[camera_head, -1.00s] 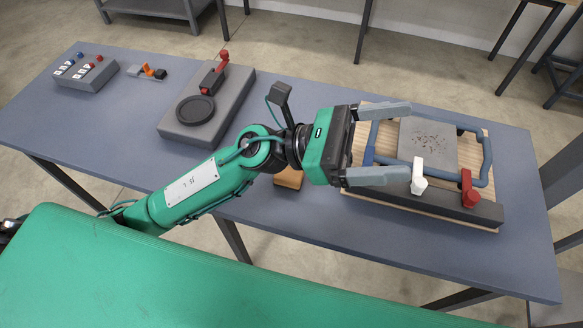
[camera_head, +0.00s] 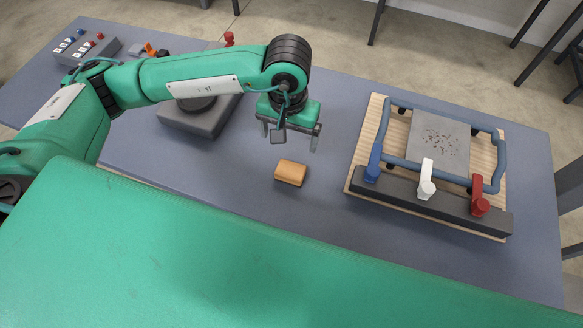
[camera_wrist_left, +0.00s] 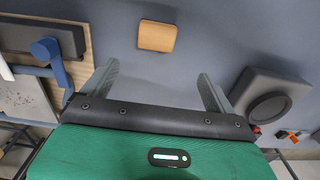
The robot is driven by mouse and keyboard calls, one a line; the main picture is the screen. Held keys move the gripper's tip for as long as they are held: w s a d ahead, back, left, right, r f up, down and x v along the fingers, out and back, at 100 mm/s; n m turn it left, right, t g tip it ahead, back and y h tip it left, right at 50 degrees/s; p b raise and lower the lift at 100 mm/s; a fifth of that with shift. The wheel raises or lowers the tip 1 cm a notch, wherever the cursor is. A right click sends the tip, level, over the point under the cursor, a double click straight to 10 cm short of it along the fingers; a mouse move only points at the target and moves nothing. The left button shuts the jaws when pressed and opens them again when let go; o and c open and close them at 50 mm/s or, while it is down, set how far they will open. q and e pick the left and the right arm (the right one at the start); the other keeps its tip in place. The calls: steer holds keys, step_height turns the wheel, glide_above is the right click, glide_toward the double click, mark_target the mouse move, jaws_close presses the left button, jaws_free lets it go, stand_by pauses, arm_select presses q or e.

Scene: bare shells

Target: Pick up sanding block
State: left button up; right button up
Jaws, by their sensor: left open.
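The sanding block (camera_head: 291,173) is a small tan-orange block with rounded edges. It lies alone on the blue-grey table, left of the wooden board. My left gripper (camera_head: 290,142) is open and empty, pointing down above the table just behind the block in the head view. In the left wrist view the block (camera_wrist_left: 157,36) lies ahead of the two spread fingers (camera_wrist_left: 160,82), roughly centred between them and apart from both. My right gripper is not in view.
A wooden board (camera_head: 368,138) at the right carries a blue clamp frame, a grey plate with specks, and blue, white and red levers. A grey base with a round disc (camera_head: 205,121) stands left. A switch box (camera_head: 85,48) is far left. The table around the block is clear.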

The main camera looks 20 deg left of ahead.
arm_select(q)
steer(key=p, duration=0.2)
glide_above(291, 169)
steer(key=f, duration=0.7)
steer(key=shift+w+a+f, duration=0.15)
steer(key=shift+w+a, duration=0.05)
steer(key=shift+a, duration=0.1)
steer(key=shift+s+d+f+p, duration=0.1)
steer(key=shift+s+f+p, duration=0.1)
steer(key=shift+f+p, duration=0.35)
step_height(291, 169, down, 3)
steer(key=shift+s+d+f+p, duration=0.15)
steer(key=shift+p, duration=0.55)
steer(key=shift+f, duration=0.4)
steer(key=shift+c, duration=0.2)
steer(key=c, duration=1.1)
